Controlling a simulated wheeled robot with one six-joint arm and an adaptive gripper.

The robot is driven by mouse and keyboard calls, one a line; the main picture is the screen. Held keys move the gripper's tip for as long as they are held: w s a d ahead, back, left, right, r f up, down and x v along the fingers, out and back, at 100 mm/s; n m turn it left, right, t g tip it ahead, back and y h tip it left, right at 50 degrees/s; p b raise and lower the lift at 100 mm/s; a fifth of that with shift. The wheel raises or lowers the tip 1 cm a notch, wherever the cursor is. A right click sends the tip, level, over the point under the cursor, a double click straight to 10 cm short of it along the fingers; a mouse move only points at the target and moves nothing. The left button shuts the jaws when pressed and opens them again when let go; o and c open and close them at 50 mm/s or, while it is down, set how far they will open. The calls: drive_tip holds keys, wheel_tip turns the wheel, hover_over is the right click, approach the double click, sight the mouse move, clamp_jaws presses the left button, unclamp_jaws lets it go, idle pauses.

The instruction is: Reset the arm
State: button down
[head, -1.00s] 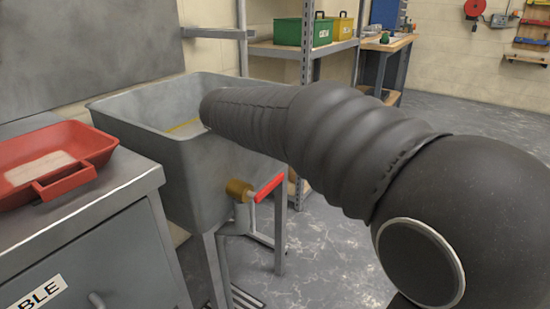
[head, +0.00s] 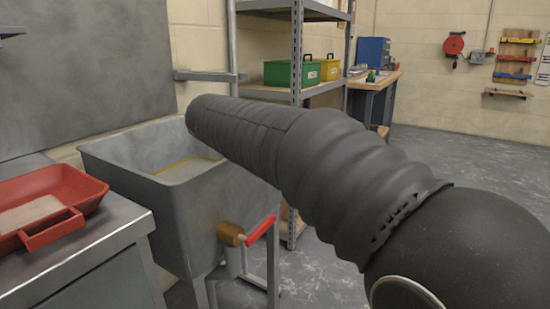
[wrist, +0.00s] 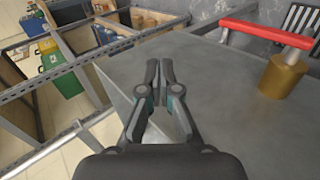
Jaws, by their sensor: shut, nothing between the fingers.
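My arm, in a black ribbed sleeve, reaches across the head view from the lower right, and its far end shows in front of the grey metal tub (head: 125,165). My gripper is hidden in the head view. In the wrist view my gripper (wrist: 159,66) is shut with nothing between its fingers. It shows in front of the tub's grey wall (wrist: 225,110). A brass valve (wrist: 281,76) with a red handle (wrist: 265,33) is on that wall to the right. I cannot tell the distance from the fingertips to the wall.
A red tray (head: 62,190) sits on the grey cabinet (head: 100,245) at left. A metal shelf rack (head: 298,60) behind the tub holds a green box (head: 280,73) and a yellow box (head: 331,69). A workbench (head: 375,80) stands farther back. Open floor (head: 470,165) lies at right.

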drive_tip(key=s+d+f+m+g+y, duration=0.2)
drive_tip(key=s+d+f+g, duration=0.1)
drive_tip(key=s+f, duration=0.7)
drive_tip(key=s+d+f+m+y, duration=0.1)
drive_tip(key=s+d+f+m, duration=0.2)
drive_tip(key=s+d, duration=0.6)
drive_tip(key=s+d+f+m+y, duration=0.1)
drive_tip(key=s+d+f+m, duration=0.2)
drive_tip(key=s+d+m, duration=0.4)
drive_tip(key=s+d, duration=0.3)
drive_tip(key=s, duration=0.2)
drive_tip(key=shift+d, duration=0.2)
drive_tip(key=shift+s+f, duration=0.1)
